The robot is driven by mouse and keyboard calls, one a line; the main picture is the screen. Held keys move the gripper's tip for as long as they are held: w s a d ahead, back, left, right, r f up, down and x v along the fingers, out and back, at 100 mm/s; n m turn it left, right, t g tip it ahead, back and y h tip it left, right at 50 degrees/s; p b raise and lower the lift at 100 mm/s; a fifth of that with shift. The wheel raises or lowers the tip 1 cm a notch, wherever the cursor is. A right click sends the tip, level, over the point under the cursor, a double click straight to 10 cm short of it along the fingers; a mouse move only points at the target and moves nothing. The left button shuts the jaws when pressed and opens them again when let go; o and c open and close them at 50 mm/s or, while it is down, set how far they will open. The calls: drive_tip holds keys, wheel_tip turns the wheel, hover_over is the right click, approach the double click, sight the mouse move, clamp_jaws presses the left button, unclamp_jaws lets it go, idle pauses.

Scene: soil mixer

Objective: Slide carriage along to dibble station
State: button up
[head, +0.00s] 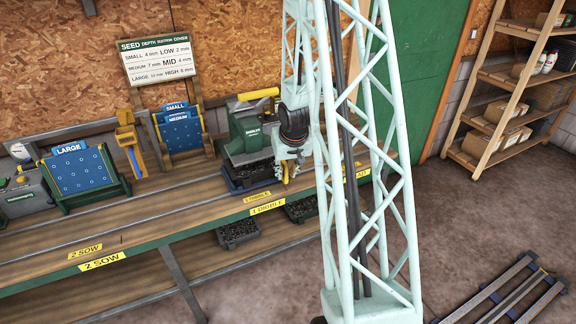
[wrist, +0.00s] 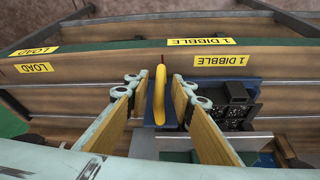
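My gripper (wrist: 158,97) points down at the bench in the wrist view. Its two wooden-faced fingers are open, one on each side of a curved yellow handle (wrist: 158,95), with a gap on both sides. The handle stands at the edge of a blue carriage (wrist: 149,110), which bears a dark tray. In the head view my gripper (head: 288,172) is at the right of the carriage (head: 234,187), partly behind my arm's wrist. The green dibble station (head: 243,135) stands over the carriage. The yellow "1 DIBBLE" labels (head: 267,207) are on the bench front, close to the carriage.
The bench (head: 150,215) runs along the wall, with "2 SOW" labels (head: 102,261) to the left. "LOAD" labels (wrist: 35,68) show at the left of the wrist view. Blue seed plates (head: 83,175) stand at the back. The bench front left of the carriage is clear.

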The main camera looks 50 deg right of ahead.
drive_tip(key=shift+v, duration=2.85)
drive_tip(key=shift+s+r, duration=0.15)
drive_tip(key=shift+r, duration=0.1)
drive_tip(key=shift+r, duration=0.1)
drive_tip(key=s+a+r+n+b, duration=0.1)
drive_tip(key=s+a+r, duration=0.2)
drive_tip(key=a+r, duration=0.75)
drive_tip(key=s+a+r+n, duration=0.2)
drive_tip(key=s+a+r, duration=0.2)
drive_tip(key=a+r, duration=0.6)
drive_tip(key=s+a+r+n+y, duration=0.1)
drive_tip(key=s+a+r, duration=0.2)
drive_tip(key=s+a, duration=0.4)
drive_tip(key=s+a+r+n, duration=0.1)
drive_tip(key=s+a+r, duration=0.2)
drive_tip(key=s+a, duration=0.4)
drive_tip(key=s+a+r+n+y+b, duration=0.1)
drive_tip(key=s+a+r, duration=0.2)
drive_tip(key=s+a, duration=0.4)
drive_tip(key=shift+s+a+r+n+y, duration=0.2)
drive_tip(key=shift+s+r+n+y, duration=0.15)
drive_tip(key=shift+s, duration=0.25)
drive_tip(key=shift+d, duration=0.1)
